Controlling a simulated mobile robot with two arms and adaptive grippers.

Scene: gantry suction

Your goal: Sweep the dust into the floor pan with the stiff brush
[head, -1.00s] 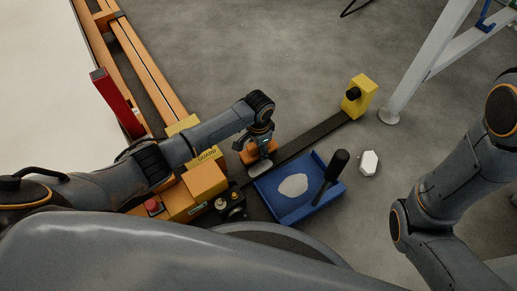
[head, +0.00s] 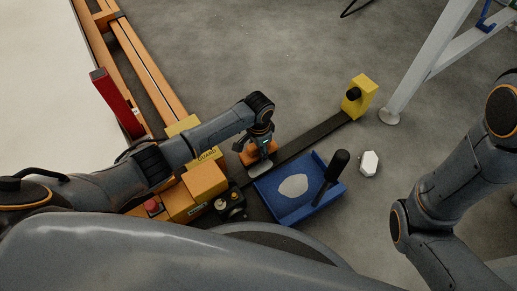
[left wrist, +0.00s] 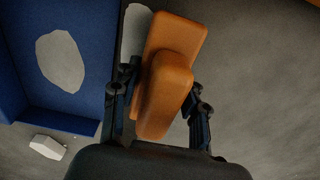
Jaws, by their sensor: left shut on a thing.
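The stiff brush, an orange block (head: 246,156), is in my left gripper (head: 261,147), low at the left edge of the blue floor pan (head: 265,189). The left wrist view shows the brush (left wrist: 171,65) between both fingers of the left gripper (left wrist: 160,108), with the pan (left wrist: 88,25) to the left. A pale grey patch of dust (head: 293,185) lies in the pan. Another pale patch (head: 260,168) shows between brush and pan, partly hidden by the brush in the left wrist view (left wrist: 133,35). The brush's underside is hidden. My right gripper is out of view.
A black handle (head: 338,163) rises at the pan's right side. A white faceted piece (head: 369,163) lies on the floor right of it. A dark strip (head: 310,137) runs to a yellow post (head: 361,94). A ladder (head: 425,62) stands at right. Orange guard machinery (head: 204,181) is close left.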

